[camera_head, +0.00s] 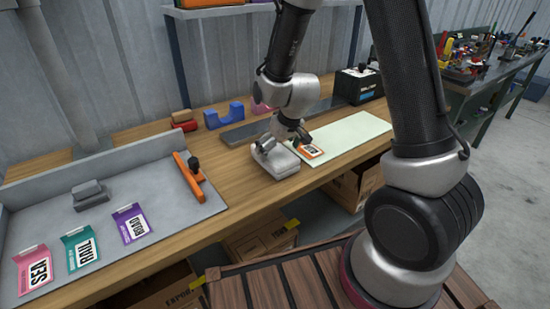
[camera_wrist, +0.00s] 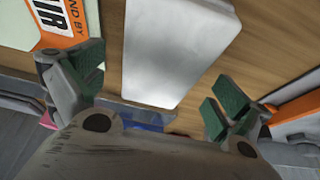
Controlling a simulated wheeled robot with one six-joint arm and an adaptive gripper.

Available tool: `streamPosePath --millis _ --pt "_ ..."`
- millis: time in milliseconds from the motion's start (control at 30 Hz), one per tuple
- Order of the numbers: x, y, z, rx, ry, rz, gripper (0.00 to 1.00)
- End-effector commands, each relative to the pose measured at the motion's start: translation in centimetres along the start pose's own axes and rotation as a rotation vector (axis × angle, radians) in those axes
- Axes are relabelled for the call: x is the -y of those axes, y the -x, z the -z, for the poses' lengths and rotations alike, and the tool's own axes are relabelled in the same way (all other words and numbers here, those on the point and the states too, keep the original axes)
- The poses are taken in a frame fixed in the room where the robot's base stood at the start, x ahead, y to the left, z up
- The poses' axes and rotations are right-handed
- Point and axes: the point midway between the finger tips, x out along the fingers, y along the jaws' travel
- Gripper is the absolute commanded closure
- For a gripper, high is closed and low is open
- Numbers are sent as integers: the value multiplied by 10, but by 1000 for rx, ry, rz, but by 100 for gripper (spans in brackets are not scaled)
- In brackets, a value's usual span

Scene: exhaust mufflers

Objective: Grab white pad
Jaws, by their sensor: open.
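The white pad (camera_head: 281,164) is a pale, rounded block lying on the wooden bench near its front edge. In the wrist view the white pad (camera_wrist: 180,45) lies between and beyond the two fingers. My gripper (camera_head: 283,145) is open just above and behind the pad, pointing down. In the wrist view the green-lined fingertips of my gripper (camera_wrist: 150,85) are wide apart, with clear gaps to the pad on both sides. They do not visibly touch it. Part of the pad is hidden by my gripper in the head view.
An orange-edged label (camera_head: 311,151) lies right of the pad on a pale green mat (camera_head: 350,138). A grey tray (camera_head: 150,200) with an orange tool (camera_head: 188,178) and several coloured cards stands left. A blue bracket (camera_head: 224,116) stands behind. Bare wood lies left of the pad.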

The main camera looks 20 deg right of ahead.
Motion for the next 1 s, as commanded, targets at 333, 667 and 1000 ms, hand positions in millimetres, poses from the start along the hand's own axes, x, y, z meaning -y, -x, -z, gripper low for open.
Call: streamPosePath --millis 333,667,1000 --pt "0 -29 -2 1 -4 -1 0" --pt "1 -35 -2 0 -1 0 0" --pt "1 -35 -2 0 0 0 32"
